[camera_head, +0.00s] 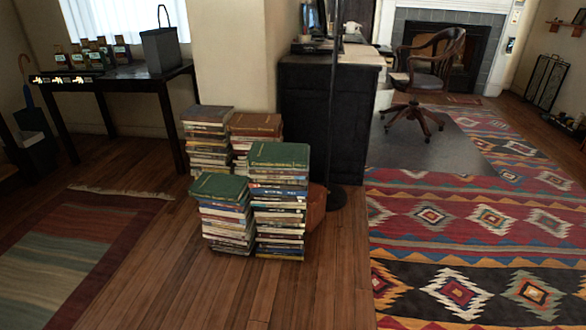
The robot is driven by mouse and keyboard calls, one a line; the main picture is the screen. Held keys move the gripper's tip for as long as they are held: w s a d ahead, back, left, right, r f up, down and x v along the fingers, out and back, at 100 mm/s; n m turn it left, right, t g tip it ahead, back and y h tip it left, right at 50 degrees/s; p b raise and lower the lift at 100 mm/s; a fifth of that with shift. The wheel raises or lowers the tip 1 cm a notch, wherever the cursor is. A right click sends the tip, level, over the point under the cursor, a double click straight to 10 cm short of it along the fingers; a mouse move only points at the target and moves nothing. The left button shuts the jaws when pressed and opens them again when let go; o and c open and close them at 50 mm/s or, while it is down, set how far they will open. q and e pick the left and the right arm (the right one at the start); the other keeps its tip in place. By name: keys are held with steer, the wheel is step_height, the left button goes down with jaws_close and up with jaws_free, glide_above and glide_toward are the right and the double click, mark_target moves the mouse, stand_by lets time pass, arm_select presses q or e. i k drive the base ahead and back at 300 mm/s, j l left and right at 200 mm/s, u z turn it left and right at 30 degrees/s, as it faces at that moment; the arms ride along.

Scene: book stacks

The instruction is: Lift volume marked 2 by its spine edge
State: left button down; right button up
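Several stacks of books stand on the wooden floor near the middle of the view. The front right stack (280,215) is the tallest and has a green book (279,155) on top. The front left stack (228,222) also has a green book (219,186) on top. Behind them are a stack with a grey-brown top book (207,114) and one with a reddish-brown top book (255,124). No mark 2 can be read on any volume at this size. Neither of my grippers shows in the view.
A dark desk (318,120) stands right behind the stacks, with a thin dark pole (333,110) beside it. A dark side table (125,76) is at the left. A patterned rug (470,240) lies right, a striped rug (60,255) left. Bare floor (250,295) lies in front.

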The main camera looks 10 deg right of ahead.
mark_target(225, 188)
steer(key=j+z, duration=0.1)
steer(key=z, duration=0.5)
steer(key=i+j+z, duration=0.15)
steer(key=j+z, duration=0.45)
steer(key=j, duration=0.25)
steer(key=i+j+z, duration=0.1)
steer(key=j+z, duration=0.15)
steer(key=j, duration=0.25)
steer(key=j+z, duration=0.1)
steer(key=j, duration=1.15)
